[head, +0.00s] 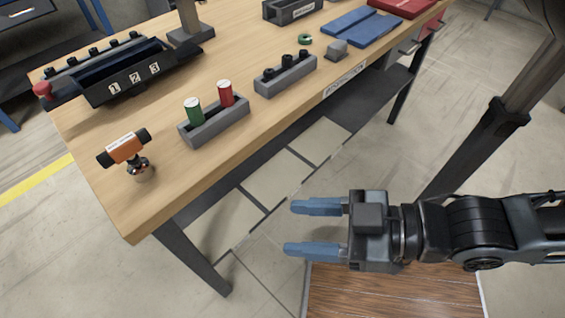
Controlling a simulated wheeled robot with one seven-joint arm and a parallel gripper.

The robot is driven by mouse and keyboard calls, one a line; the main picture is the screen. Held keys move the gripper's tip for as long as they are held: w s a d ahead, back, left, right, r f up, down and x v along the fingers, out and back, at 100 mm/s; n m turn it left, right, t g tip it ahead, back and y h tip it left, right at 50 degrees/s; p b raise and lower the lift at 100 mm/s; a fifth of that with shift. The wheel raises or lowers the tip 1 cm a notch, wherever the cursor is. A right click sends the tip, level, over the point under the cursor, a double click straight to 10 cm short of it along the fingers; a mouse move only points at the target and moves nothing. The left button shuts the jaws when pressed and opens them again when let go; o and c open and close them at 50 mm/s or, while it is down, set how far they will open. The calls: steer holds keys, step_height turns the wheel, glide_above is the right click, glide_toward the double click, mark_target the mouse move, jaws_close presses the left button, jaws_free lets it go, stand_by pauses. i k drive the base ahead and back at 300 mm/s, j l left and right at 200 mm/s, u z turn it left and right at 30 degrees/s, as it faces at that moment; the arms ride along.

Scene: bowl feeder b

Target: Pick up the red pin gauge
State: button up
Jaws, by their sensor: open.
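The red pin gauge (226,93) is a red cylinder with a white top. It stands upright in a grey holder (217,127) near the table's front edge. A green gauge (193,110) of the same form stands just left of it in the same holder. The lower ends of both are hidden in the holder. My gripper (303,228) has blue fingers, is open and empty, and points left. It is off the table, in front of its edge, well apart from the red gauge.
The wooden table (183,165) also bears an orange-black tool (124,149) at the left corner. A grey block with black pegs (286,75) stands right of the gauge holder. A black tray marked 1 2 3 (125,87) and blue mats (360,27) lie farther back.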

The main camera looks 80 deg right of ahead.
mark_target(225, 93)
steer(key=z, duration=2.3)
steer(key=u, duration=1.55)
steer(key=k+l+u, duration=0.2)
steer(key=k+l, duration=0.05)
steer(key=l, duration=0.05)
